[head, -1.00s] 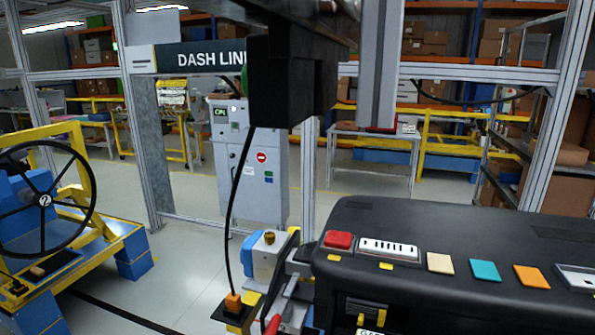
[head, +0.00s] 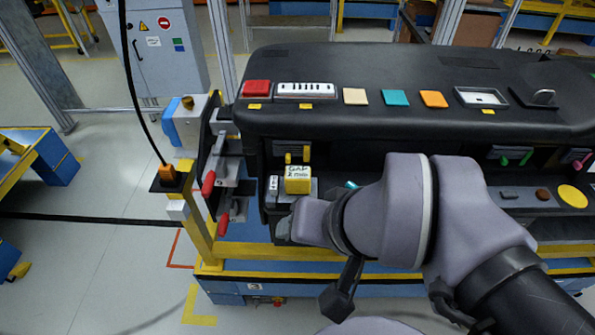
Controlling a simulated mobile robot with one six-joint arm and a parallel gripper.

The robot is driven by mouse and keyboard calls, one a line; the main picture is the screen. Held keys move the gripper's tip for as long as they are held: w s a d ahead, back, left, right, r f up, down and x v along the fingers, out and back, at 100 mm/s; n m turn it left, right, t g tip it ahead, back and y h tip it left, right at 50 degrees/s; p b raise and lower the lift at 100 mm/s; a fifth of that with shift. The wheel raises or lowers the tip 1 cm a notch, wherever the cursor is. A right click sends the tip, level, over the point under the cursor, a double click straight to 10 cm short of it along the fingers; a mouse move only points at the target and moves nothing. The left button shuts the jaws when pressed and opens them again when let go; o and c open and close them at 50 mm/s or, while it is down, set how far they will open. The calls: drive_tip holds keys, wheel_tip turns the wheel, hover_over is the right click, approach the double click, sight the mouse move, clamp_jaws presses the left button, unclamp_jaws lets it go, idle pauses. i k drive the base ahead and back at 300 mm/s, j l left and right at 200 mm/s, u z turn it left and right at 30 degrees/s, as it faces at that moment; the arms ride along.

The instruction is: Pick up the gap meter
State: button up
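The gap meter (head: 297,180) is a small yellow block with "GAP" lettering on its pale upper face. It sits on the left part of the shelf below the black dashboard (head: 400,65). My grey arm reaches in from the lower right, and its end, my gripper (head: 284,231), is just below and in front of the meter in the picture. The fingers are mostly hidden or too dark to make out. I cannot tell whether they touch anything.
Red-handled clamps (head: 209,184) stand at the left end of the dashboard. A hanging black cable (head: 130,85) ends at an orange plug left of them. Coloured tiles line the dashboard top. A yellow disc (head: 572,196) lies on the shelf at right. Open floor is at left.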

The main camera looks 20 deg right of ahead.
sight(296, 178)
drive_tip(key=i+l+u, duration=0.2)
drive_tip(key=l, duration=0.2)
drive_tip(key=l+u, duration=0.25)
drive_tip(key=l, duration=0.15)
drive_tip(key=i+l+u, duration=0.2)
drive_tip(key=l, duration=0.2)
drive_tip(key=k, duration=0.1)
